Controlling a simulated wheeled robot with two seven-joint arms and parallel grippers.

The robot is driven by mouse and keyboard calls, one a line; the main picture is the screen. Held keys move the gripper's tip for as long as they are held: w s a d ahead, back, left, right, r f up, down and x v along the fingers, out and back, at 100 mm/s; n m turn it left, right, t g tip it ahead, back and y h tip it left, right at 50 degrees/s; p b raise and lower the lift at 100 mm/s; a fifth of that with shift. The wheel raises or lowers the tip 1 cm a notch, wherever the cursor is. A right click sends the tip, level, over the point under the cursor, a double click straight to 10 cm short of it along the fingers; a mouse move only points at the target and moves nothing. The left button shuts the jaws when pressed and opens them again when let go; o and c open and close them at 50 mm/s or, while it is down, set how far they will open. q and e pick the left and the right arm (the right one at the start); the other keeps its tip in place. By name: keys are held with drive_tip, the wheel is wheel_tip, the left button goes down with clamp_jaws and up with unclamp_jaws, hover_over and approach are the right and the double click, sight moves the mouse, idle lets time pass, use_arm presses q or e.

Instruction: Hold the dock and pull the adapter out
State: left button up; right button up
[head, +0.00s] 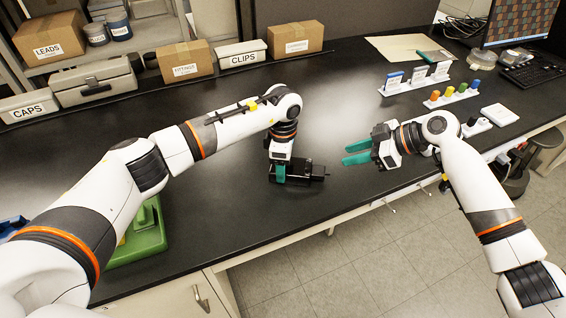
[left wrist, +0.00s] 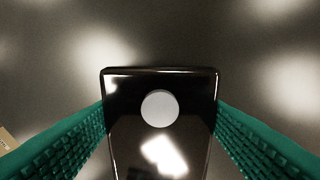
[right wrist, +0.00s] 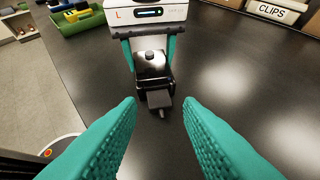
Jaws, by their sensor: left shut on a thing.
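The black dock (head: 296,168) sits on the dark bench in the middle of the head view. My left gripper (head: 279,174) comes down on it from above and is shut on it. In the left wrist view the dock's glossy top (left wrist: 130,85), with a pale round disc, lies between the green fingers. The small dark adapter (right wrist: 159,99) sticks out of the dock's near end in the right wrist view, with a short stub on it. My right gripper (head: 346,153) is open and empty, right of the dock, its fingers pointing towards the adapter with a gap between.
A green tray (head: 150,235) stands on the bench at left. Labelled boxes, including a CLIPS box (head: 241,53), line the back. Racks with coloured caps (head: 453,95) stand at the right. The bench's front edge runs close to the dock; bare bench lies behind it.

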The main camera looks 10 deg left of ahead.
sight(323, 172)
drive_tip(key=shift+w+d+f+n+g, duration=0.35)
drive_tip(key=shift+w+f, duration=0.1)
drive_tip(key=shift+f, duration=0.15)
drive_tip(key=shift+w+d+f+n+g, duration=0.25)
drive_tip(key=shift+w+d+f+n, duration=0.15)
drive_tip(key=shift+f, duration=0.2)
drive_tip(key=shift+f+n+g+y, duration=0.25)
drive_tip(key=shift+f+g+y, duration=0.05)
drive_tip(key=shift+f, duration=0.05)
drive_tip(key=x, duration=0.8)
drive_tip(key=shift+s, duration=0.15)
drive_tip(key=shift+s+a+f, duration=0.3)
drive_tip(key=shift+a+f, duration=0.1)
drive_tip(key=shift+a, duration=0.1)
drive_tip(key=shift+s+a+f, duration=0.1)
drive_tip(key=shift+s+f, duration=0.1)
drive_tip(key=shift+f, duration=0.1)
drive_tip(key=shift+a, duration=0.1)
drive_tip(key=shift+w+a, duration=0.3)
drive_tip(key=shift+w, duration=0.05)
drive_tip(key=shift+w+d+r, duration=0.15)
drive_tip(key=shift+w+r, duration=0.2)
drive_tip(key=shift+w, duration=0.15)
